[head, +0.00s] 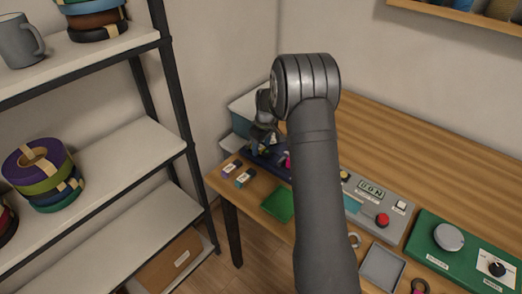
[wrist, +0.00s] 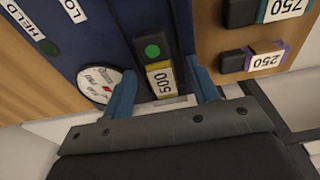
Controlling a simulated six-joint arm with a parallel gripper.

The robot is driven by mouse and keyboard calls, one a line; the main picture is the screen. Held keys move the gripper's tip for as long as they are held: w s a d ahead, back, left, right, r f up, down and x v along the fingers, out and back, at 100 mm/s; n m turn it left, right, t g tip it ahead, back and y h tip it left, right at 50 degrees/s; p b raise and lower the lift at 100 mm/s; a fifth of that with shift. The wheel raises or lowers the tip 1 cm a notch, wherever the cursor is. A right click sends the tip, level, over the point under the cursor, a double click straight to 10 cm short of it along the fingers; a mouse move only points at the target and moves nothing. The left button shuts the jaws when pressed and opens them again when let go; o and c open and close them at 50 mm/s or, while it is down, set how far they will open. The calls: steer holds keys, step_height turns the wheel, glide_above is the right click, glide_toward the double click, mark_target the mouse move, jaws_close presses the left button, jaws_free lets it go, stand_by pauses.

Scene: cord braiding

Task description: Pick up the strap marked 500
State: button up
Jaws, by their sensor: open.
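The strap marked 500 (wrist: 163,80) shows in the wrist view as a yellow-edged piece with a white label, upside down in the picture. It joins a black block with a green dot (wrist: 152,50), lying on a dark blue board (wrist: 105,30). My gripper (wrist: 162,70) is open, with one blue finger on each side of the strap's labelled end. A gap shows on both sides; I cannot tell its height over the strap. In the head view my gripper (head: 264,138) is small and partly hidden by my arm above the board's far left end.
Straps marked 250 (wrist: 264,60) and 750 (wrist: 285,8) lie on the wood beside the board. A round white disc (wrist: 97,84) is close to one finger. In the head view, a green mat (head: 279,204), a grey panel with a red button (head: 382,220) and shelves (head: 100,165) stand around.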

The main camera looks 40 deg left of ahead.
steer(key=shift+f, duration=0.1)
steer(key=shift+c, duration=0.2)
steer(key=c, duration=1)
steer(key=shift+c, duration=0.2)
